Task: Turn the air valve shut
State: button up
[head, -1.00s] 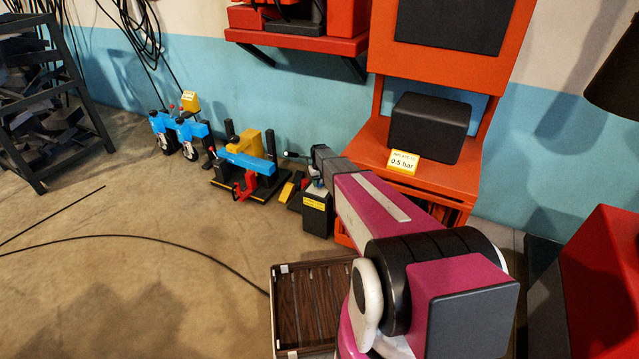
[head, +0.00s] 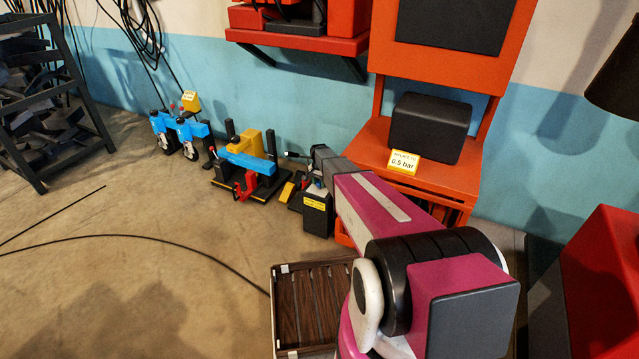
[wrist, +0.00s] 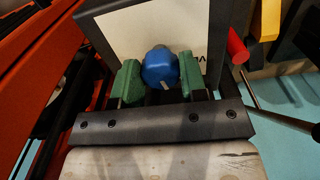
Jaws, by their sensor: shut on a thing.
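A round blue knob (wrist: 160,66) with a white mark on its rim shows in the wrist view, in front of a pale panel (wrist: 120,35) with a dark frame. I take this knob for the air valve. My gripper (wrist: 159,76) has a green pad on each side of the knob and is shut on it. In the head view my arm reaches toward the dark box (head: 318,213) with a yellow label, by the wall. The knob and fingertips cannot be made out there, as my arm covers much of that spot.
A slatted crate (head: 283,310) is on the floor. A red part (wrist: 237,45) sits right of the knob. Floor at left is mostly clear.

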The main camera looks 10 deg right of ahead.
aim_at(319, 182)
jog(key=shift+m, duration=0.8)
jog(key=o, duration=0.9)
jog(key=shift+r, duration=0.15)
notch_tip(319, 182, up, 11)
jog(key=shift+f, duration=0.2)
